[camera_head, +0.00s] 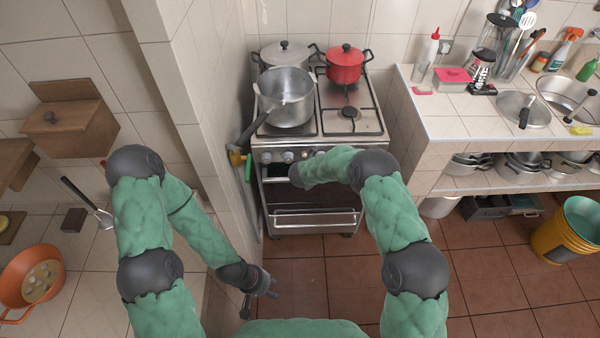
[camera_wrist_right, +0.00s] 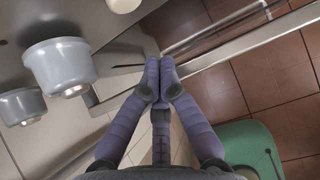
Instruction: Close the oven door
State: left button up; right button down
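The oven door (camera_head: 316,222) is on the front of the stove (camera_head: 268,172), with a light horizontal bar across it. My right arm hides part of its upper area, and I cannot tell how far it stands open. My right gripper is at the stove front below the knobs in the head view, mostly hidden by its own wrist. In the right wrist view its purple-grey fingers (camera_wrist_right: 159,78) are drawn together at the tips, close to the stove front, with nothing visible between them. My left gripper (camera_head: 268,284) hangs low, left of the oven and apart from it; its opening is unclear.
A grey pot (camera_head: 286,98) and a red pot (camera_head: 345,66) stand on the stove. Stove knobs (camera_wrist_right: 60,66) are close left of the right fingers in the wrist view. A tiled wall is left of the stove, a counter (camera_head: 450,126) right. The tiled floor (camera_head: 300,275) in front is clear.

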jog(key=v, duration=1.2)
dwell(0.3)
jog(key=s+d+f+n+g+y+b, duration=0.1)
jog(key=s+d+f+n+g, duration=0.1)
jog(key=s+d+f+n, duration=0.35)
jog(key=s+d+f+n+g+b, duration=0.1)
jog(key=s+d+f+n, duration=0.2)
jog(key=s+f+n, duration=0.65)
jog(key=s+d+f+n+g+y+b, duration=0.1)
jog(key=s+f+n+g, duration=0.3)
jog(key=s+n, duration=1.4)
jog(key=shift+s+y+b, duration=0.3)
jog(key=shift+s+y, duration=0.2)
jog(key=shift+y, duration=0.4)
jog(key=shift+d, duration=0.1)
